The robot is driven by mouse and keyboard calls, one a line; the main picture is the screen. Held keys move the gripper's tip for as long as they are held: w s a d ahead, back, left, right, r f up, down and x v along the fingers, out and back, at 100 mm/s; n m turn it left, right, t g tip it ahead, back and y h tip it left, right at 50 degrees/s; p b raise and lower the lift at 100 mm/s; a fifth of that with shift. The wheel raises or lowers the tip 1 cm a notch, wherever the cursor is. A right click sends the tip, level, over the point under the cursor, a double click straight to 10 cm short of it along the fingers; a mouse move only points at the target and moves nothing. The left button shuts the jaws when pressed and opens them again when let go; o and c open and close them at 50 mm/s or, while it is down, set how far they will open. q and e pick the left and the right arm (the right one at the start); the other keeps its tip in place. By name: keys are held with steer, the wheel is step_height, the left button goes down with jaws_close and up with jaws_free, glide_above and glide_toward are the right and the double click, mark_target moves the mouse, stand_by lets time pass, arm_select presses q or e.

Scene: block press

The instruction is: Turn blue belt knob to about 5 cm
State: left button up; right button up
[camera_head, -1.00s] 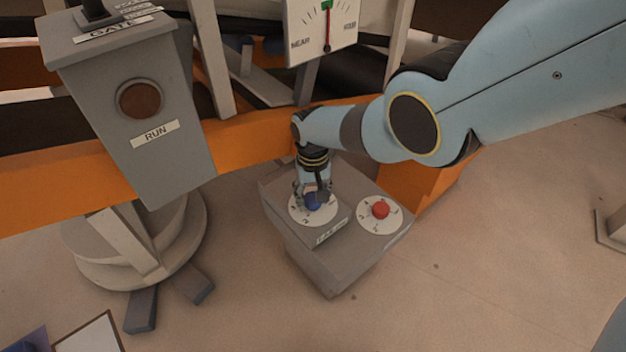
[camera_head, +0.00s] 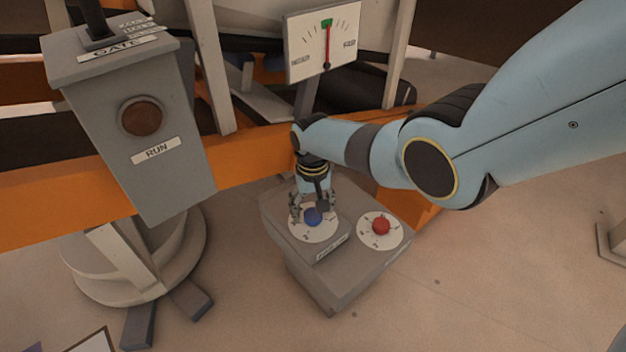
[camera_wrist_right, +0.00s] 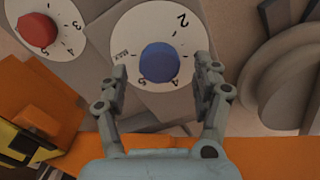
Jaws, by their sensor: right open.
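The blue knob (camera_head: 313,217) sits on a white numbered dial (camera_head: 326,236) on a grey control box. In the right wrist view the blue knob (camera_wrist_right: 159,62) lies between the two fingers. My right gripper (camera_head: 312,208) is over this dial, pointing down. Its fingers are open, and the right wrist view shows a gap on each side of the knob. I cannot read the knob's pointer; the dial shows 2, 5 and MAX. My left gripper is not in view.
A red knob (camera_head: 381,225) on its own dial stands right of the blue one. A NEAR-FAR gauge (camera_head: 322,45) stands behind, its needle near the green mark. A grey RUN box (camera_head: 140,130) stands at left. An orange beam (camera_head: 245,138) runs behind the control box.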

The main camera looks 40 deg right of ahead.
mark_target(313, 214)
step_height(313, 214, up, 10)
stand_by(0.4)
steer(key=shift+s, duration=0.1)
arm_select(q)
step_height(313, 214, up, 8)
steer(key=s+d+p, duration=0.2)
steer(key=p, duration=0.8)
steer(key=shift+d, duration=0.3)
arm_select(e)
steer(key=s+f+n, duration=0.1)
steer(key=s+f, duration=0.5)
steer(key=s, duration=1)
steer(key=s+f+n, duration=0.2)
steer(key=s+f, duration=0.3)
steer(key=s, duration=1.2)
steer(key=s+f+n, duration=0.1)
steer(key=s+f, duration=0.5)
steer(key=s, duration=1.1)
steer(key=shift+f+n+h, duration=0.35)
steer(key=shift+n+h, duration=0.05)
